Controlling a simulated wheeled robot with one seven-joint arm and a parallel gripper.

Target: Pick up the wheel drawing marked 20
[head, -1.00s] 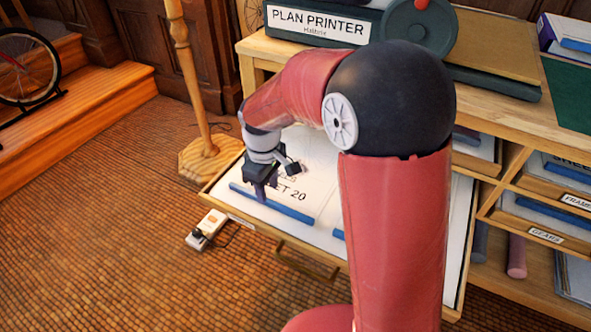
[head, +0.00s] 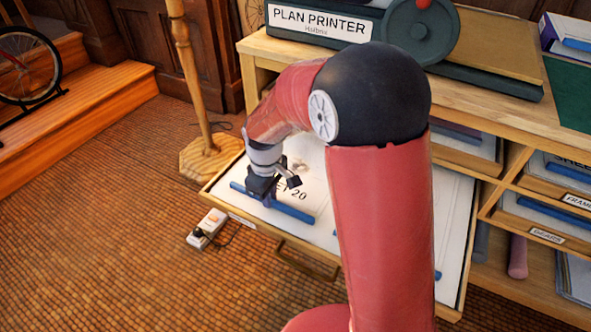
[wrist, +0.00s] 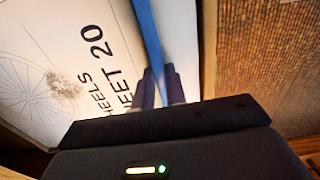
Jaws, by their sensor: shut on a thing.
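The wheel drawing marked 20 (head: 313,178) is a white sheet lying in the open drawer (head: 232,221). A blue strip (head: 294,211) runs along its front edge. In the wrist view the sheet (wrist: 50,40) shows part of a spoked wheel, a grey smudge and the print "20". My gripper (head: 262,200) is low over the strip, left of the number. In the wrist view its dark fingers (wrist: 160,88) are shut on the blue strip (wrist: 149,35). The sheet still appears to lie in the drawer. My arm hides much of the drawer.
Another blue-edged sheet (head: 458,225) lies at the drawer's right, partly behind my arm. A plan printer (head: 320,27) stands on the cabinet top. A wooden post (head: 190,80) stands left of the drawer. A small switch box (head: 207,228) lies on the floor.

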